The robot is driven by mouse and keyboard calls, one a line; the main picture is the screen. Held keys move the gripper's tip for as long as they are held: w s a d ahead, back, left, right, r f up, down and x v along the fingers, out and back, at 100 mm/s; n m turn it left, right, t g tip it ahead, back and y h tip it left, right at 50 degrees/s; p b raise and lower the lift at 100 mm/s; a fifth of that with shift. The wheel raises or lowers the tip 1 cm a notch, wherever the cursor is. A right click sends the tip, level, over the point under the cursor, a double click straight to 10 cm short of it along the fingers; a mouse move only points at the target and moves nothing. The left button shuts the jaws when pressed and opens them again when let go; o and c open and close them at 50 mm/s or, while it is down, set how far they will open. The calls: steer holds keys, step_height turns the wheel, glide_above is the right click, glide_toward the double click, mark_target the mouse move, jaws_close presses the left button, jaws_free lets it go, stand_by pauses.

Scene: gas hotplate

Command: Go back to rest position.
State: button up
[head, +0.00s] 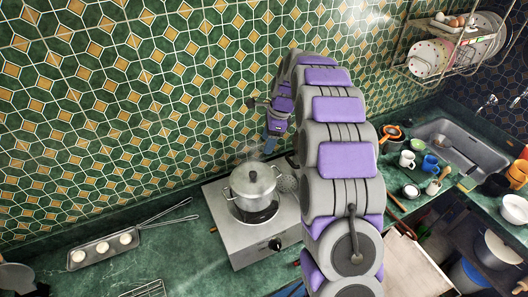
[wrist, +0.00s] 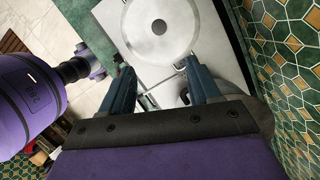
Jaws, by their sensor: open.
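My gripper (head: 272,128) is above and just behind the steel pot, near the tiled wall in the head view. In the wrist view my gripper (wrist: 158,82) has its two dark blue fingers spread wide apart with nothing between them. The lidded steel pot (head: 254,188) sits on the gas hotplate (head: 243,244). Its round lid with a dark knob (wrist: 160,26) shows beyond the fingers in the wrist view. The fingers look apart from the pot. My arm arches over the counter and hides part of the wall and counter.
A tray with several pale round pieces (head: 104,248) lies on the green counter at left. A skimmer (head: 288,183) is beside the pot. Mugs (head: 407,159), a sink (head: 462,146) and a dish rack (head: 451,56) are at right. The counter between tray and hotplate is mostly clear.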

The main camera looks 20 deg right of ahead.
steer(key=s+a+r+n+b, duration=0.1)
steer(key=s+a+n+b, duration=0.15)
steer(key=s, duration=0.35)
steer(key=s+a+r+n+b, duration=0.1)
steer(key=s+n+b, duration=0.25)
steer(key=s, duration=0.25)
steer(key=s+f+n+h+b, duration=0.1)
steer(key=s+f+n+b, duration=0.3)
steer(key=s, duration=0.7)
steer(key=s+a+f+n+g+h+b, duration=0.1)
steer(key=s+f+n+b, duration=0.3)
steer(key=s, duration=0.8)
steer(key=s+f+n+g+h+b, duration=0.1)
steer(key=s+f+n+b, duration=0.3)
steer(key=s, duration=0.7)
step_height(320, 180, down, 2)
steer(key=shift+s+a+n+b, duration=0.15)
steer(key=shift+a+n+b, duration=0.2)
steer(key=shift+n, duration=0.75)
